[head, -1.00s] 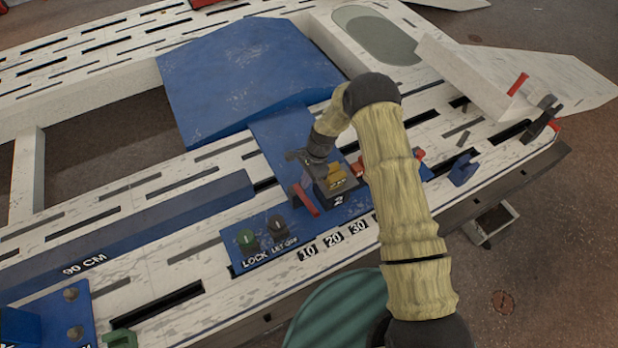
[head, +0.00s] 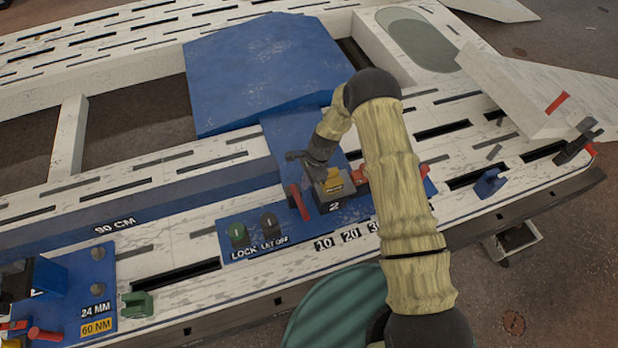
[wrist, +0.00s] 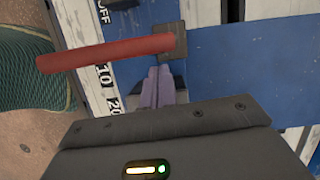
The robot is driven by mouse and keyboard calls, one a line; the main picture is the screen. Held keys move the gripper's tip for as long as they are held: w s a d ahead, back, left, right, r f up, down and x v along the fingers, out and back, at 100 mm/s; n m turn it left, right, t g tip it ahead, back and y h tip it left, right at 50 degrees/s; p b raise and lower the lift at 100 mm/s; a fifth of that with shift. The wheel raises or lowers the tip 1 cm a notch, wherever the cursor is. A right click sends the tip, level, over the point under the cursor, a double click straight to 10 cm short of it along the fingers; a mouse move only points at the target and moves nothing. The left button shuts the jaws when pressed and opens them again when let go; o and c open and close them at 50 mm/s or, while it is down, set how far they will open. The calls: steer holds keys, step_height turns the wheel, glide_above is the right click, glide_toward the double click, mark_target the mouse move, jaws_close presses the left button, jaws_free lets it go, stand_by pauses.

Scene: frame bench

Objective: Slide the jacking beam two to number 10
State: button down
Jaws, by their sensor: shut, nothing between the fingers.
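Jacking beam two is a blue sliding plate (head: 285,135) with a dark block marked 2 (head: 333,203), a yellow label and a red handle (head: 299,202). In the head view the 2 sits roughly between the 10 mark (head: 323,243) and the 20 mark (head: 351,235). My gripper (wrist: 158,88) is shut and empty, with its fingertips close beside the red handle's dark hub (wrist: 171,41) in the wrist view. Whether they touch it I cannot tell. In the head view my arm hides part of the scale beyond 30.
A blue clamp (head: 489,184) stands right. The slotted white bench has a front edge near my arm.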

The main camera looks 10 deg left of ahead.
steer(key=shift+w, duration=0.1)
stand_by(0.4)
steer(key=p+v, duration=0.5)
steer(key=v, duration=0.3)
steer(key=shift+a, duration=0.3)
